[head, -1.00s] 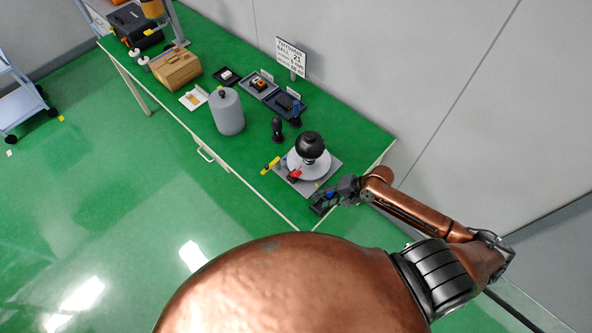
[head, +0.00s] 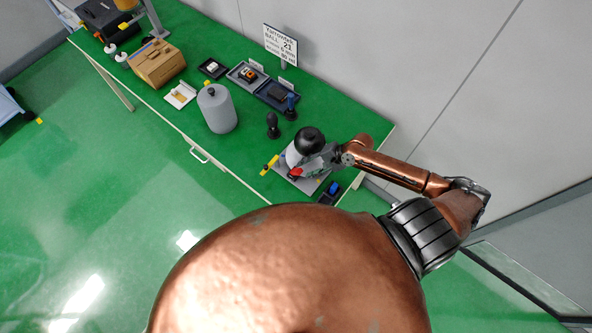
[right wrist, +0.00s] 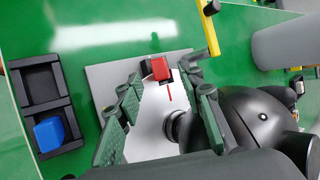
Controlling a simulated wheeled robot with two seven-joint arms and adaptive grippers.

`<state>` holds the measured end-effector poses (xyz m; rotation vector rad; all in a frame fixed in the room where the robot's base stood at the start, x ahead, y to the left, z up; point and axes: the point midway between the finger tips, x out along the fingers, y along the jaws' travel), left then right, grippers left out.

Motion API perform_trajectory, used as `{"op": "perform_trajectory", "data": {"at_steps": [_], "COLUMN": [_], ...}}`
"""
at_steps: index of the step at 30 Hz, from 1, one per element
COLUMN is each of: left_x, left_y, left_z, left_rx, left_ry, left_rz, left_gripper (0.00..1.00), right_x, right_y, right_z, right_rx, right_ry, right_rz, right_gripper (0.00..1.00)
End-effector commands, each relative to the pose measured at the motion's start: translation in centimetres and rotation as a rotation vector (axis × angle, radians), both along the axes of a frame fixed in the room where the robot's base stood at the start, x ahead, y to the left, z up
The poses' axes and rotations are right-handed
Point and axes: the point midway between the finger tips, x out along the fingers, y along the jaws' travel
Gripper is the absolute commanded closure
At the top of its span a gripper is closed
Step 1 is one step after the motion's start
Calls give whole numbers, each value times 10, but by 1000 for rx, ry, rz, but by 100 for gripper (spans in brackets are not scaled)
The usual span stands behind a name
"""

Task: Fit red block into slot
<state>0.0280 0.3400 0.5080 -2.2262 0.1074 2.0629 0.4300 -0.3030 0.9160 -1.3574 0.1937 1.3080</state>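The red block (right wrist: 159,69) sits at the far edge of the white disc (right wrist: 150,118) of a gimbal device with a black ball; it also shows in the head view (head: 296,171). A thin red line runs on the disc below it. My right gripper (right wrist: 163,80) is open, its green-padded fingers reaching toward the block from both sides; I cannot tell whether they touch it. In the head view my right gripper (head: 312,164) is over the device. A black two-compartment tray (right wrist: 62,107) has an empty far compartment and a blue block (right wrist: 49,133) in the near one. My left gripper is not in view.
A grey cylinder (head: 217,108), black stands, small trays and a sign (head: 281,45) are further along the green table. A wall runs behind the table.

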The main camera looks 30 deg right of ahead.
Motion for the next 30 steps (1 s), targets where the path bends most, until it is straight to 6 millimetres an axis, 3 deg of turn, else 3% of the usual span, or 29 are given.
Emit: {"op": "perform_trajectory", "data": {"at_steps": [6,12,15,30], "left_x": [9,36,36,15], "left_y": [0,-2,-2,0], "left_z": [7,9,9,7], "left_rx": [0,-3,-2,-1], "left_ry": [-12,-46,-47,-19], "left_rz": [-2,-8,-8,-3], "left_gripper": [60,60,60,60], "right_x": [10,12,12,12], "right_y": [17,19,19,20], "right_z": [-21,-25,-25,-25], "right_rx": [2,0,-1,0], "right_ry": [-3,-1,-2,-2], "right_rz": [0,3,4,4], "right_gripper": [65,65,66,100]}}
